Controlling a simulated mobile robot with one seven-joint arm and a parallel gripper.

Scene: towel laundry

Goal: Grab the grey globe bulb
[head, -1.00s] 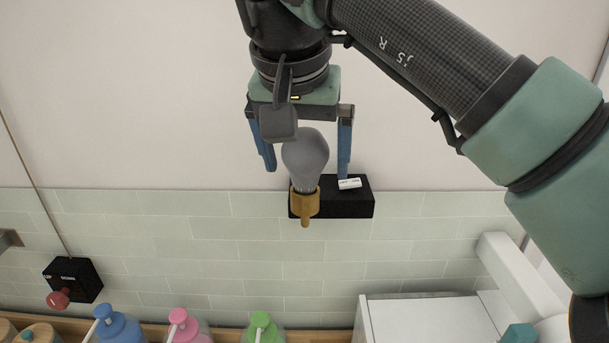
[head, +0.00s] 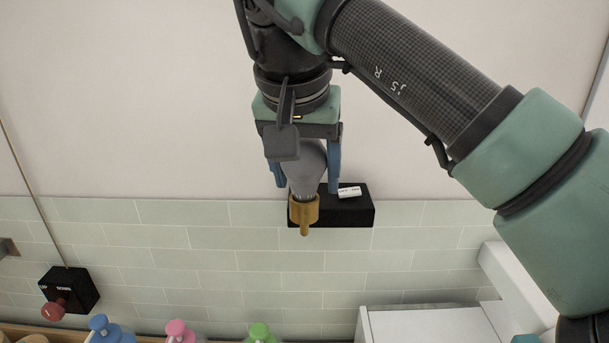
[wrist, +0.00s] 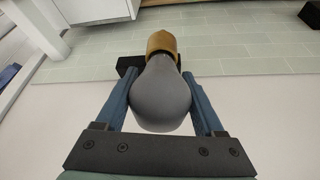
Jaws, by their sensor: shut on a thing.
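The grey globe bulb (head: 307,166) sits upright in a brass-coloured socket (head: 304,210) in front of the tiled wall. My gripper (head: 306,188) comes down from above with one blue finger on each side of the bulb, shut on it. In the wrist view the bulb (wrist: 161,95) fills the space between the two fingers, and the socket (wrist: 162,42) shows beyond it. A grey part of my wrist hides some of the bulb's top in the head view.
A black wall box (head: 352,208) with a white label is behind the socket. Another black box (head: 68,289) with a red knob is at lower left. Blue, pink and green bottle tops (head: 260,333) line the bottom edge. A white cabinet (head: 420,325) stands at lower right.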

